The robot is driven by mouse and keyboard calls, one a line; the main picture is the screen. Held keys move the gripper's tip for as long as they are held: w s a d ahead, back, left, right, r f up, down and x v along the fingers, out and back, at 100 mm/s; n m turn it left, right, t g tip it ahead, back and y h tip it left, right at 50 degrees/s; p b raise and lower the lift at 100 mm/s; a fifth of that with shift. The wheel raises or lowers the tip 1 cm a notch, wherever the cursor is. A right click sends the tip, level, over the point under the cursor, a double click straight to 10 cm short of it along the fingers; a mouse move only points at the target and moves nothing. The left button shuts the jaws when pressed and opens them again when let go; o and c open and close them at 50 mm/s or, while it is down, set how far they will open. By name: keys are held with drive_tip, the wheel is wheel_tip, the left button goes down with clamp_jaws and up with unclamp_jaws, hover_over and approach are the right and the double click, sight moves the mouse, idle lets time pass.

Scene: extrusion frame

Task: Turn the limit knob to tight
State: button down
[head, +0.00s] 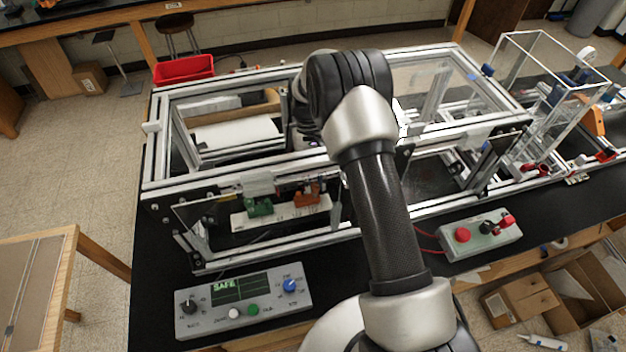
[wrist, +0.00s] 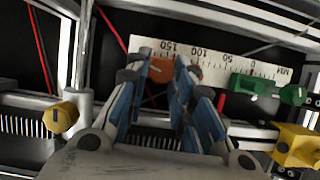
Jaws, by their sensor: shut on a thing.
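Two dial knobs sit on the grey control box in the head view: a blue knob (head: 290,286) at right and a black knob (head: 188,307) at left. Their small labels are too blurred to tell which is the limit knob. The box's display (head: 240,287) reads SAFE. In the wrist view my gripper (wrist: 170,70), with blue-padded fingers, is closed around an orange piece (wrist: 157,70) by the ruler (wrist: 225,66). The fingers partly hide this piece. In the head view my arm hides the gripper. The orange piece (head: 307,196) shows there beside the ruler.
A green piece (wrist: 255,88) stands right of the fingers in the wrist view. Metal extrusion bars (head: 270,166) surround the workspace. A second box (head: 480,236) has red buttons.

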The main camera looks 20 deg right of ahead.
drive_tip(key=m, duration=0.2)
drive_tip(key=m+y, duration=0.1)
drive_tip(key=shift+d+m, duration=0.2)
drive_tip(key=shift+m, duration=0.2)
drive_tip(key=shift+d+r+m+t+y, duration=0.1)
drive_tip(key=shift+m+t+y, duration=0.25)
drive_tip(key=shift+m, duration=0.5)
drive_tip(key=shift+d+m+t+y, duration=0.1)
drive_tip(key=shift+m+t+y, duration=0.25)
drive_tip(key=shift+m, duration=0.5)
drive_tip(key=c, duration=1.7)
unclamp_jaws()
drive_tip(key=shift+o, duration=0.2)
drive_tip(key=shift+s, duration=0.1)
drive_tip(key=v, duration=1.2)
